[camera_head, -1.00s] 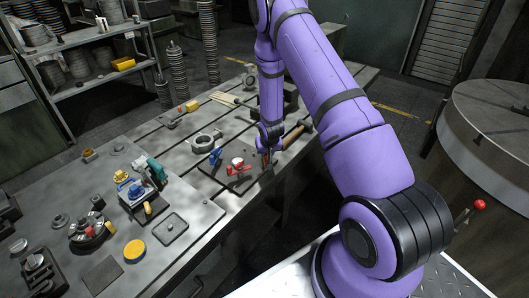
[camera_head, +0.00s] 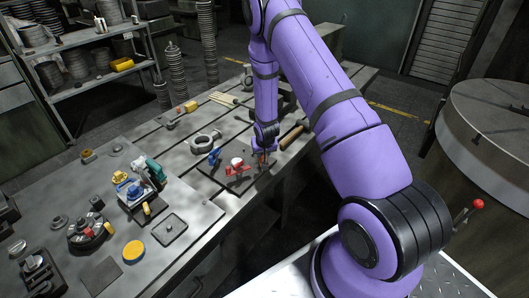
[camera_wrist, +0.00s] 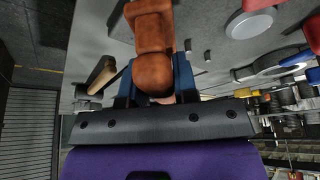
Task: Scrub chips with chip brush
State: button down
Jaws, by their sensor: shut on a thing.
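My gripper (camera_wrist: 155,90) is shut on the brown handle of the chip brush (camera_wrist: 152,35), which runs between its two blue fingers in the wrist view. The bristles are out of sight there. In the head view my gripper (camera_head: 262,155) is low over the right side of a dark flat plate (camera_head: 212,170), and the brush is mostly hidden. Small dark bits that look like chips (camera_wrist: 208,55) lie on the grey surface beside the brush in the wrist view. I cannot tell whether the bristles touch the surface.
A red clamp-like part with a white top (camera_head: 237,168) and a blue part (camera_head: 214,156) stand on the plate, left of my gripper. A brown wooden handle (camera_head: 291,137) lies to its right near the bench edge. A grey ring casting (camera_head: 203,141) stands behind.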

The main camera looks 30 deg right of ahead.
jog(key=shift+f, duration=0.1)
jog(key=shift+s+d, duration=0.35)
jog(key=shift+d, duration=0.45)
jog(key=shift+w+a, duration=0.35)
jog(key=shift+a, duration=0.45)
jog(key=shift+d, duration=0.1)
jog(key=shift+s+d, duration=0.4)
jog(key=shift+d, duration=0.3)
jog(key=shift+a, duration=0.1)
